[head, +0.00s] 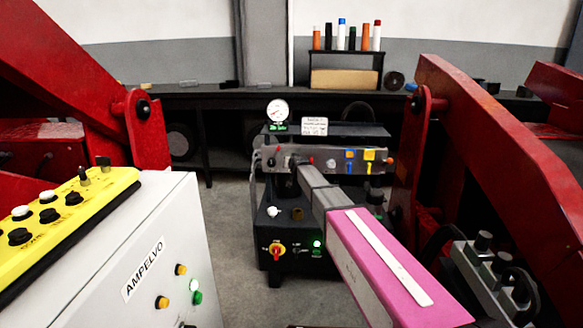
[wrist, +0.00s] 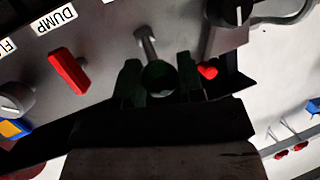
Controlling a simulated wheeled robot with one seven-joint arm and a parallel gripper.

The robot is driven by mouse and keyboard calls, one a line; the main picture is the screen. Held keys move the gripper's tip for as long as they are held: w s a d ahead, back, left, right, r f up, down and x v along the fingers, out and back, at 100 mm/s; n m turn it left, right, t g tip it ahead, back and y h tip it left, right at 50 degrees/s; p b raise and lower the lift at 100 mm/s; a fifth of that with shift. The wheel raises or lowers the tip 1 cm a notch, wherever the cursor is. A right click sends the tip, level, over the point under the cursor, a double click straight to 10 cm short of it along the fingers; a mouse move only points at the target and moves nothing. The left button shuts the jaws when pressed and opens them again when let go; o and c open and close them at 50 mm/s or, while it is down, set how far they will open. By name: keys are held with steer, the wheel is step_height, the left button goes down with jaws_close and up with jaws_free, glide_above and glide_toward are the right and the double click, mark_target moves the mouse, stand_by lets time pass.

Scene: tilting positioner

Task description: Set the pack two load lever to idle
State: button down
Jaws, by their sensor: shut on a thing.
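My gripper (wrist: 158,70) is at the grey control panel (head: 330,160), its two dark fingers closed on either side of a lever's round dark green knob (wrist: 160,79). The lever's metal shaft (wrist: 146,42) runs from the knob up to the panel face in the wrist view. No label for this lever can be read, so I cannot confirm that it is the pack two load lever or what position it marks. In the head view my arm reaches forward to the panel's left part and hides most of the gripper and lever.
Close to the fingers are a red knob (wrist: 208,71), a black knob (wrist: 235,12) and a red handle (wrist: 68,72) near the DUMP label (wrist: 56,20). A gauge (head: 277,111) stands above the panel. Red machine arms and a white AMPELVO cabinet (head: 150,250) flank the space.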

steer(key=shift+w+r+g, duration=0.35)
steer(key=shift+r+g, duration=0.2)
steer(key=shift+g, duration=0.05)
steer(key=c, duration=0.8)
jaws_free()
steer(key=shift+o, duration=0.2)
steer(key=shift+s, duration=0.15)
steer(key=v, duration=1)
steer(key=shift+s+r, duration=0.25)
steer(key=shift+r, duration=0.05)
